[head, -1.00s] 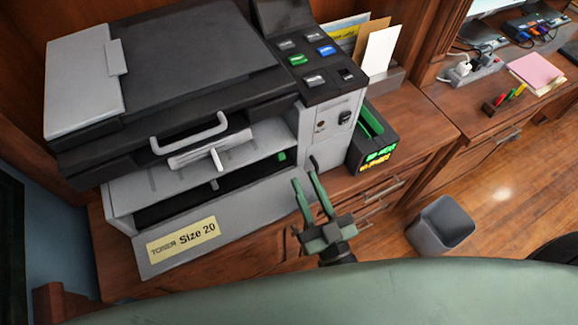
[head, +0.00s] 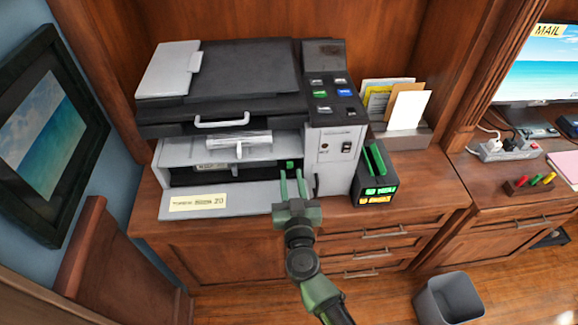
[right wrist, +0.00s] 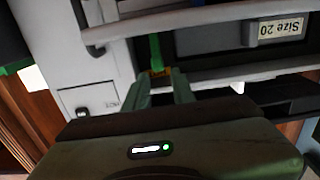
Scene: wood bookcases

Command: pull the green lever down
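The green lever (head: 290,163) is a small piece at the right end of the open slot in the grey and black copier (head: 160,155). In the right wrist view the green lever (right wrist: 155,50) stands just beyond the fingertips, with an orange patch at its end. My right gripper (head: 292,174) reaches to the slot from the front, its two green fingers apart and close below the lever. In the right wrist view the gripper (right wrist: 162,76) has a clear gap between its fingers. Whether it touches the lever I cannot tell. My left gripper is not in view.
The copier's lowered front flap (head: 245,197) carries a toner label. A dark box with a green-topped slot (head: 376,180) stands at the copier's right. A letter holder (head: 405,138) is behind it. A grey bin (head: 448,300) stands on the floor.

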